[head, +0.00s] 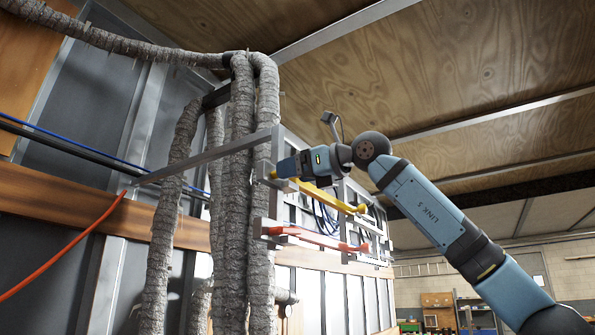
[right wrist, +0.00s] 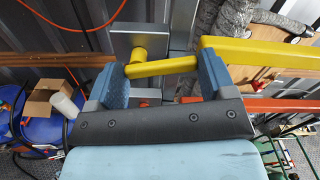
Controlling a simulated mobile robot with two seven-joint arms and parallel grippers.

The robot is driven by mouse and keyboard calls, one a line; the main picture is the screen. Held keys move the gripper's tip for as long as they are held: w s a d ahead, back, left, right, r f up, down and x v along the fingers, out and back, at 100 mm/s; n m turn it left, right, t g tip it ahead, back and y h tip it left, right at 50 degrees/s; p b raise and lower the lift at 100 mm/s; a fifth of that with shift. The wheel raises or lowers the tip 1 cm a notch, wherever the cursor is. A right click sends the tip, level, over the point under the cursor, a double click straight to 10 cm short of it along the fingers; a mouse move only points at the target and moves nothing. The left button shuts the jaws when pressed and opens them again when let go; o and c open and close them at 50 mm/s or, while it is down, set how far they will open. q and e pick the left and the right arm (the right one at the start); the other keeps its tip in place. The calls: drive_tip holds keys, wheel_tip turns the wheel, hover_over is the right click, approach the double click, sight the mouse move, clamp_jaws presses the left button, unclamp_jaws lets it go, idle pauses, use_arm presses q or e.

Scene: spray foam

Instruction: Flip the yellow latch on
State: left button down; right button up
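The yellow latch (head: 330,196) is on the metal frame in the middle of the head view, slanting down to the right. In the right wrist view a yellow bar (right wrist: 162,67) crosses the space between my fingers, with a round yellow post (right wrist: 138,54) behind it. A wider yellow bar (right wrist: 270,55) runs right from behind the right finger. My right gripper (head: 283,167) is at the latch's left end; in the right wrist view its fingers (right wrist: 162,80) stand wide apart. I cannot tell whether they touch the yellow bar. My left gripper is not in view.
A red latch (head: 318,239) sits just below the yellow one. Thick wrapped pipes (head: 235,200) stand left of the gripper, and a grey metal bar (head: 205,155) crosses them. An orange hose (head: 65,247) slants at the left. Wooden ceiling panels are above.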

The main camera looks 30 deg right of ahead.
drive_tip(key=m+b, duration=0.2)
drive_tip(key=m, duration=0.1)
drive_tip(key=shift+f, duration=0.25)
drive_tip(key=o, duration=0.9)
drive_tip(key=shift+b, duration=0.3)
drive_tip(key=shift+s+d, duration=0.1)
drive_tip(key=shift+b+v, duration=1.15)
drive_tip(key=shift+v, duration=5.6)
